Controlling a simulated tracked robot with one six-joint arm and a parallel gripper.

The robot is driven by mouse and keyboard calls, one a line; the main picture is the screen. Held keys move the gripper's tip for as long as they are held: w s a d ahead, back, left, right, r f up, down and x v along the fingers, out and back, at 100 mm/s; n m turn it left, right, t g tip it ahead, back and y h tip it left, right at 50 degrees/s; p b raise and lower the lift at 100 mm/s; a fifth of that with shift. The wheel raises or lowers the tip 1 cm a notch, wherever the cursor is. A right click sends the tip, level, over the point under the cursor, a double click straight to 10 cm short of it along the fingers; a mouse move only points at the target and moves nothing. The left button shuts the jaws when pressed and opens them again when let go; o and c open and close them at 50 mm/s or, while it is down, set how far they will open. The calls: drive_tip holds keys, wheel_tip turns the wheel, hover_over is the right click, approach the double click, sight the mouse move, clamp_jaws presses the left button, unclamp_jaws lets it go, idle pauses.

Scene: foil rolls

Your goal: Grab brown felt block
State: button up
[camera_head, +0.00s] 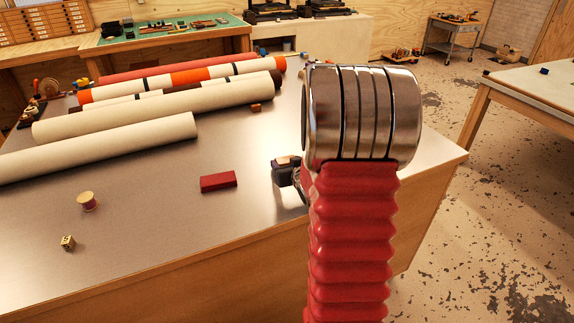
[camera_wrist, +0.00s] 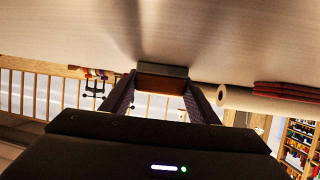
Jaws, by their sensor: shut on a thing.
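The brown felt block (camera_wrist: 160,83) sits between the two fingertips of my gripper (camera_wrist: 161,79) in the wrist view, with a grey strip along its upper edge in the picture. My gripper is shut on it. In the head view my gripper (camera_head: 289,173) is at the right part of the metal-topped table, partly hidden behind my red arm sleeve. The block (camera_head: 287,161) shows there only as a small, dark-and-pale shape. Whether it touches the table top is hard to tell.
A red block (camera_head: 218,181) lies left of my gripper on the table (camera_head: 150,230). A spool (camera_head: 87,201) and a small numbered cube (camera_head: 68,243) are further left. Several long rolls (camera_head: 160,105) lie behind. A small brown cube (camera_head: 255,107) is near their ends.

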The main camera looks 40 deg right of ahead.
sight(287, 161)
drive_tip(key=shift+c, duration=0.6)
wheel_tip(287, 161, up, 10)
idle(0.4)
